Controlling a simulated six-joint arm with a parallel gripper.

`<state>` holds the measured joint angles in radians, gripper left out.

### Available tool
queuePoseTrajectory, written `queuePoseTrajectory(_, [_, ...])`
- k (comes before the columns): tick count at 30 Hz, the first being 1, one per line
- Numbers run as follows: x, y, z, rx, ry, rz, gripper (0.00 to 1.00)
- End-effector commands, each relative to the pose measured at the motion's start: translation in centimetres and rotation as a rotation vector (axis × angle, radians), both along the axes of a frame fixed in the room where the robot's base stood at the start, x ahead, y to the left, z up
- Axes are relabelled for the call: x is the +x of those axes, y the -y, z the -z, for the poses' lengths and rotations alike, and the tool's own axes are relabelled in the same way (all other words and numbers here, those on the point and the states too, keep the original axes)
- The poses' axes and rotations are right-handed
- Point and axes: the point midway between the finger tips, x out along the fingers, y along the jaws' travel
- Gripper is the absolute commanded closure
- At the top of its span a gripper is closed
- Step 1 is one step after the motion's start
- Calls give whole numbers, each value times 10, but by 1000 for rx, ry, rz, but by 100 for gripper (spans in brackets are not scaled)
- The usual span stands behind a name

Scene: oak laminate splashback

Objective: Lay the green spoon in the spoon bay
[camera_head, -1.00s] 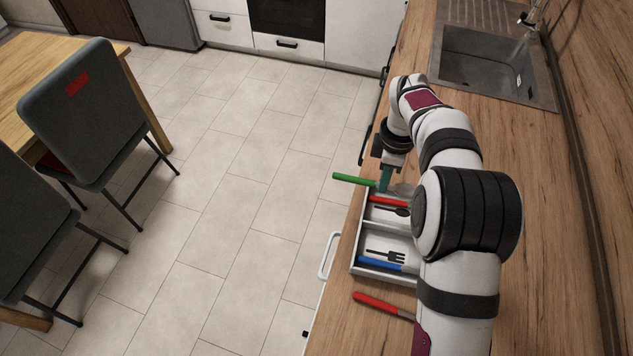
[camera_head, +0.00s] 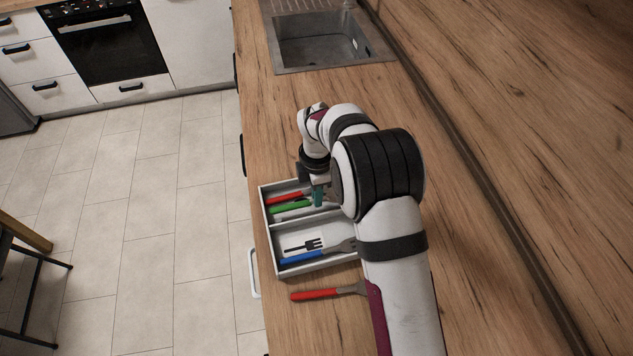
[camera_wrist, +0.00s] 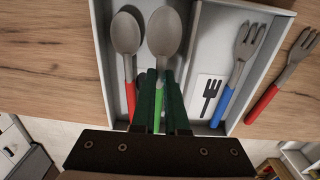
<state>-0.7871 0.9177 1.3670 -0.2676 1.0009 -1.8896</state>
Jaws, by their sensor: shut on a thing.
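The green spoon has a green handle (camera_head: 290,208) and a grey bowl (camera_wrist: 165,32). My gripper (camera_wrist: 160,80) is shut on it around the upper handle; in the head view my gripper (camera_head: 318,198) is over the tray's far bay. The spoon lies within the outline of the spoon bay, roughly parallel to a red-handled spoon (camera_head: 284,197). That spoon also shows at the left in the wrist view (camera_wrist: 126,40). I cannot tell whether the green spoon touches the bay floor. My arm hides the tray's right part in the head view.
The white tray (camera_head: 272,250) has a divider; its near bay holds a blue-handled fork (camera_head: 304,257) and a fork picture (camera_head: 303,244). A red-handled fork (camera_head: 316,294) lies on the counter (camera_head: 300,330) outside the tray. The sink (camera_head: 320,40) is farther back.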

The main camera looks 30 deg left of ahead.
Motion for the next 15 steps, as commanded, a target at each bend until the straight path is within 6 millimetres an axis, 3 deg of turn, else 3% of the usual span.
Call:
queuePoseTrajectory(6, [0, 0, 12, 1, 1, 0, 100])
queuePoseTrajectory(15, [0, 0, 12, 1, 1, 0, 100])
